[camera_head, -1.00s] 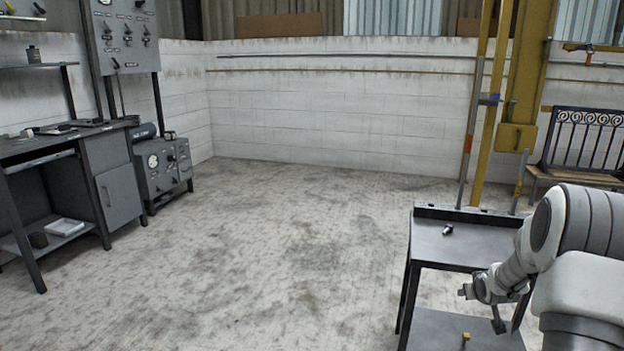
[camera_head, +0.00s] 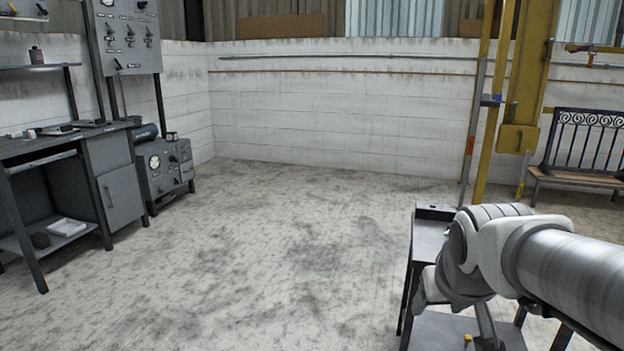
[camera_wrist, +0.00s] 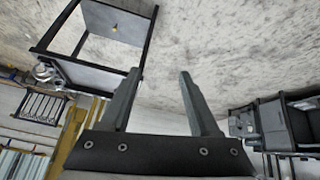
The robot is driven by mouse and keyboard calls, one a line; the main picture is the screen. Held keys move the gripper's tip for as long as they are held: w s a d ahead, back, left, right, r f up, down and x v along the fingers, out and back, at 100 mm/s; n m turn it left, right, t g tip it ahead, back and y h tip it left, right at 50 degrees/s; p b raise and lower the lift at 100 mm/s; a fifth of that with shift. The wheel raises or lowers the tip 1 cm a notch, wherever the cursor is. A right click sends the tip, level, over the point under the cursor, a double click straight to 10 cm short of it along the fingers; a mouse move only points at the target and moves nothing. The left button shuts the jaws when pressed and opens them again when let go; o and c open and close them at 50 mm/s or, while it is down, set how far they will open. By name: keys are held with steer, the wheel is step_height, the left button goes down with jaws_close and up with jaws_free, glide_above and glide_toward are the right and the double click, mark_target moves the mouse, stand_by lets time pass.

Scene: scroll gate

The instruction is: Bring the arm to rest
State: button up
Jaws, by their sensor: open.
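My gripper (camera_wrist: 158,98) shows in the wrist view with its two grey fingers spread apart and nothing between them. In the head view my arm reaches in from the right edge, and its bent part covers much of the dark metal cart (camera_head: 428,243). The gripper itself cannot be made out clearly in the head view. The cart also shows in the wrist view (camera_wrist: 75,72), at the upper left beyond the fingers.
A small yellow object (camera_head: 468,339) lies on the cart's lower shelf. A yellow post (camera_head: 518,120) and a bench (camera_head: 585,150) stand behind. A grey workbench (camera_head: 110,175) and a machine (camera_head: 166,168) line the left. The middle floor (camera_head: 290,250) is clear.

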steer(key=s+a+y+p, duration=0.1)
steer(key=s+a, duration=0.4)
steer(key=s, duration=0.7)
step_height(320, 180, up, 28)
steer(key=p, duration=2.7)
steer(key=shift+w+n+g+p, duration=0.3)
steer(key=shift+g, duration=0.1)
steer(key=shift+f, duration=0.1)
